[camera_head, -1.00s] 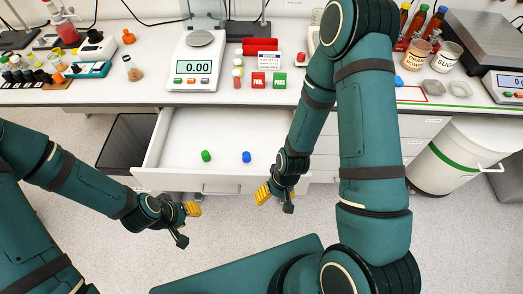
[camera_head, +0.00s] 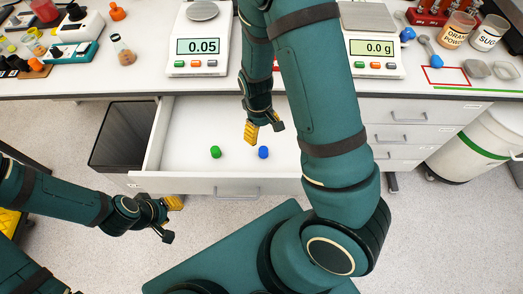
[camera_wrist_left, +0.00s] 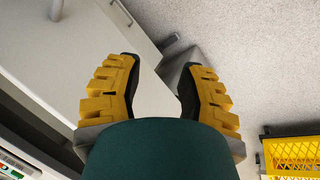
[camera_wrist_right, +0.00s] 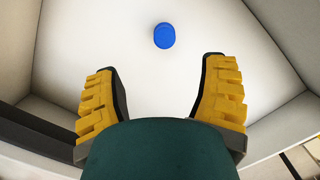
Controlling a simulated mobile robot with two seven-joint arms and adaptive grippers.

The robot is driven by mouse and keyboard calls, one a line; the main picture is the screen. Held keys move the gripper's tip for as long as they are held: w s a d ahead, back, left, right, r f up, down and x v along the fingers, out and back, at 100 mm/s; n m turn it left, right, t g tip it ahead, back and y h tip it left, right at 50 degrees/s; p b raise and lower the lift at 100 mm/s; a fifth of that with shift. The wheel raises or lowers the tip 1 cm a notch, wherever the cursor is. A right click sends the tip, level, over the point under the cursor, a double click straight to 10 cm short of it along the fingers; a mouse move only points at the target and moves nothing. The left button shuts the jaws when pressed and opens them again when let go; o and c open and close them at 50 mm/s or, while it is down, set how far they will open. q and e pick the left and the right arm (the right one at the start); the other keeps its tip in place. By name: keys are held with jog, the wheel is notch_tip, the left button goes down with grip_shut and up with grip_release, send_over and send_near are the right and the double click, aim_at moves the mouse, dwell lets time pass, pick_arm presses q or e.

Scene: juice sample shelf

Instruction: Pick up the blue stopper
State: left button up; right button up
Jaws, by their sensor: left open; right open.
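The blue stopper (camera_head: 263,152) stands on the floor of the open drawer (camera_head: 187,133), to the right of a green stopper (camera_head: 215,152). In the right wrist view the blue stopper (camera_wrist_right: 164,36) lies beyond the fingertips, roughly midway between them. My right gripper (camera_head: 250,138) is open and empty, over the drawer just above and left of the blue stopper in the head view. It is apart from it. My left gripper (camera_head: 174,208) is open and empty, in front of the drawer's left front corner; its fingers also show in the left wrist view (camera_wrist_left: 157,65).
The bench edge (camera_head: 130,94) runs behind and above the drawer. The drawer front (camera_head: 222,186) and side walls bound the stoppers. A dark bin (camera_head: 122,136) stands left of the drawer, a white bin (camera_head: 470,143) at right.

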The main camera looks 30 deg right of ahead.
aim_at(263, 149)
jog(key=f, duration=0.2)
jog(key=f+b, duration=0.1)
jog(key=f, duration=0.2)
jog(key=shift+s, duration=0.2)
jog(key=shift+s+f, duration=0.1)
jog(key=shift+f, duration=0.2)
jog(key=f, duration=0.1)
jog(key=f+b, duration=0.1)
jog(key=f, duration=0.3)
jog(key=shift+s+a+f+b, duration=0.1)
jog(key=shift+s+a+b, duration=0.1)
jog(key=shift+s+b, duration=0.2)
jog(key=c, duration=1.2)
